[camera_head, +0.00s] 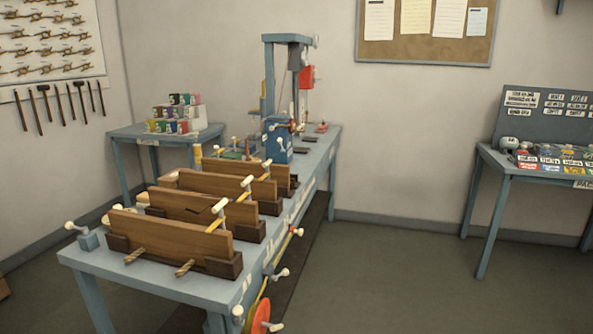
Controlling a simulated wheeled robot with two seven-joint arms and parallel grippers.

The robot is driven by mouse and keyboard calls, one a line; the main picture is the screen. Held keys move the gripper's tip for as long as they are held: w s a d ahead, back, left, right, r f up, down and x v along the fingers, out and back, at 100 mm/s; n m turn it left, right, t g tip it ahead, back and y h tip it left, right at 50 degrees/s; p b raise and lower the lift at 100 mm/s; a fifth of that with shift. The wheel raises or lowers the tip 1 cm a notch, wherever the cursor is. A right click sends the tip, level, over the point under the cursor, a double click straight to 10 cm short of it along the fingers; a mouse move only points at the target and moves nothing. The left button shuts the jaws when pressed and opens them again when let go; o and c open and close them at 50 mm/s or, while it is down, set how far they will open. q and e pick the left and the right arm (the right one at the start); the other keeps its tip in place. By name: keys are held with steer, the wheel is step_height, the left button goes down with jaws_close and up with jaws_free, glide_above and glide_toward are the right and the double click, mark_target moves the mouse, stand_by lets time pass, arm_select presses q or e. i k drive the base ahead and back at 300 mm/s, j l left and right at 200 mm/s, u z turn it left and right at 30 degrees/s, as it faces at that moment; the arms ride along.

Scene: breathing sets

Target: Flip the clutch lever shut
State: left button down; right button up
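A long blue bench (201,281) runs from the front left to the back wall. Several levers and cranks with white knobs are on it, and I cannot tell which one is the clutch lever or whether it is open or shut. Candidates along the bench's right side are a white-knobbed handle (277,274) and a yellow-and-red rod (284,249). A red wheel (258,316) is below them at the bottom. A blue machine (277,139) with white-knobbed handles stands farther back on the bench. Neither of my grippers is in view.
Wooden boards (170,238) stand in rows across the bench. A tall blue frame with a red box (306,77) rises at its far end. A side table (214,131) holds colored boxes; another table (489,158) stands at right. The floor (400,275) between is clear.

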mark_target(285, 272)
steer(key=z, duration=0.9)
steer(key=i, duration=2.6)
steer(key=i+l+u, duration=0.1)
steer(key=i, duration=0.6)
steer(key=i+l, duration=0.15)
steer(key=i, duration=0.55)
steer(key=u, duration=0.45)
steer(key=i+u, duration=0.1)
steer(key=u, duration=0.85)
steer(key=l+u, duration=0.1)
steer(key=u, duration=0.85)
steer(key=i+l, duration=0.05)
steer(key=l, duration=0.05)
